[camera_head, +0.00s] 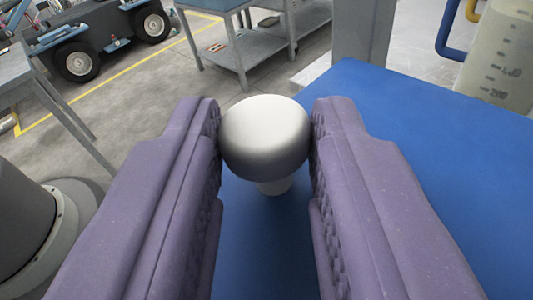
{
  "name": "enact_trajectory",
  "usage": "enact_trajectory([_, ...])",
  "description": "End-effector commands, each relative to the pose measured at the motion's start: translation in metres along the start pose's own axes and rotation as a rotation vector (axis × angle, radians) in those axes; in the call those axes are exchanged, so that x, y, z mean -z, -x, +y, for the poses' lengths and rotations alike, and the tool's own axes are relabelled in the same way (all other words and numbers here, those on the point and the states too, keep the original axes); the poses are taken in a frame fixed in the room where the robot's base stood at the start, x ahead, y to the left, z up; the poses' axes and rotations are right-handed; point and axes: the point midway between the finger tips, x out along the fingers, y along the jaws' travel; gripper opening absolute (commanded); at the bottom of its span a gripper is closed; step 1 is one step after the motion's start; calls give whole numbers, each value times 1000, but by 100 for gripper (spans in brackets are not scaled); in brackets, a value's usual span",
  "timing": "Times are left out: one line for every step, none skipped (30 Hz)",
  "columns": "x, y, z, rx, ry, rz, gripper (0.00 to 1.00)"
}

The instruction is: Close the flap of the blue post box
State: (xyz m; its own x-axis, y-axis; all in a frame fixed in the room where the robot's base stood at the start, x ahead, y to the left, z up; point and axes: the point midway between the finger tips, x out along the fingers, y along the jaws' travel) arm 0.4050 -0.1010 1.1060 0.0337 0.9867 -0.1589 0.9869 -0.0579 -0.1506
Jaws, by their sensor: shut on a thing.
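A pale rounded knob (265,137) on a short stem sits between the two purple fingers of my gripper (265,140). My gripper is shut on the knob, one finger at each side of it. The stem meets a flat blue surface (440,190), which may be the flap or a face of the blue post box. It runs under the fingers and out to the right. The edges of the flap and any slot or hinge cannot be made out. The fingers hide part of the blue surface.
A grey metal table (45,80) stands at the left. A grey workbench with a lower shelf (235,58) is behind. A dark wheeled vehicle (90,40) is at the back left. A grey post (362,30) and a translucent container (500,60) stand beyond the blue surface.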

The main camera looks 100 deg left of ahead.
Motion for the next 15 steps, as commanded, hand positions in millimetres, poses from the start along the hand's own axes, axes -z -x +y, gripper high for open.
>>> enact_trajectory([-2,0,0,-1,1,-7,0])
enact_trajectory([-3,0,0,-1,2,-8,0])
enact_trajectory([-3,0,0,-1,2,-9,0])
enact_trajectory([-3,0,0,-1,2,-10,0])
enact_trajectory([-4,0,0,-1,2,-10,0])
enact_trajectory([-4,0,0,-1,2,-11,0])
enact_trajectory([-4,0,0,0,2,-11,0])
enact_trajectory([-4,0,0,0,1,-11,0])
enact_trajectory([-4,0,0,0,1,-11,0])
enact_trajectory([-4,0,0,0,1,-12,0])
enact_trajectory([-5,0,0,0,0,-12,0])
enact_trajectory([-5,0,-1,0,0,-12,33])
enact_trajectory([-5,0,-1,0,0,-12,40])
enact_trajectory([-5,0,-1,0,0,-12,47])
enact_trajectory([-5,0,0,0,0,-11,56])
